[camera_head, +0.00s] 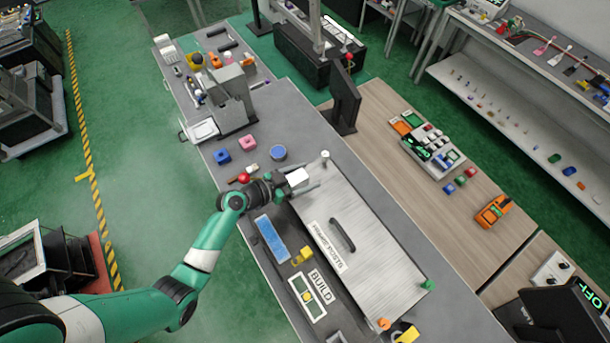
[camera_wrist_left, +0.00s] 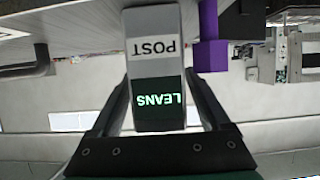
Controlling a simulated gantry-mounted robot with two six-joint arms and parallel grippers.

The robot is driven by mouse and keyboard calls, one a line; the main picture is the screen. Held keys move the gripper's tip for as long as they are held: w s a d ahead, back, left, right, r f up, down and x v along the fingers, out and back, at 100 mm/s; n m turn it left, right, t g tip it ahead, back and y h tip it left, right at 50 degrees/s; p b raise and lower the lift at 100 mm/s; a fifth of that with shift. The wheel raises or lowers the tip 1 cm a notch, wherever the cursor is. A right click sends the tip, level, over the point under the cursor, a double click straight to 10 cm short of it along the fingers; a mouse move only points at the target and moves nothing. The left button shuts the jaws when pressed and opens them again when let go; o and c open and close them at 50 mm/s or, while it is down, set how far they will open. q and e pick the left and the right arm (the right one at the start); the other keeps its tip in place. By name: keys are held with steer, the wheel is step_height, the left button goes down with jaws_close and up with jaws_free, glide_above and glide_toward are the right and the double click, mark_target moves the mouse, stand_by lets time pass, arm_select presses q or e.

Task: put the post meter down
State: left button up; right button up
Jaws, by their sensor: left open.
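The post meter (camera_wrist_left: 158,60) is a box with a light grey label reading POST and a dark display reading LEANS in green. Both texts appear upside down in the left wrist view. In the head view it is a small white block (camera_head: 298,177) at the end of my left arm, by the panel's upper left corner. My left gripper (camera_head: 300,182) is open, with one finger on each side of the meter; in the left wrist view (camera_wrist_left: 160,82) I cannot tell whether either finger touches it. The meter's underside is hidden. My right gripper is not in view.
A metal panel (camera_head: 378,262) with a black handle (camera_head: 342,235) lies right of the gripper. A blue tray (camera_head: 271,238), yellow block (camera_head: 301,255) and BUILD plate (camera_head: 307,296) lie below. Blue (camera_head: 222,156) and pink (camera_head: 249,142) blocks stand above. A purple post (camera_wrist_left: 210,40) is beside the meter.

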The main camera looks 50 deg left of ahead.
arm_select(q)
steer(key=v, duration=0.5)
steer(key=shift+s+a, duration=0.15)
steer(key=shift+s, duration=0.2)
steer(key=d+p+v, duration=0.1)
steer(key=p+v, duration=0.5)
steer(key=shift+a+p, duration=0.3)
steer(key=shift+a, duration=0.05)
steer(key=shift+r, duration=0.2)
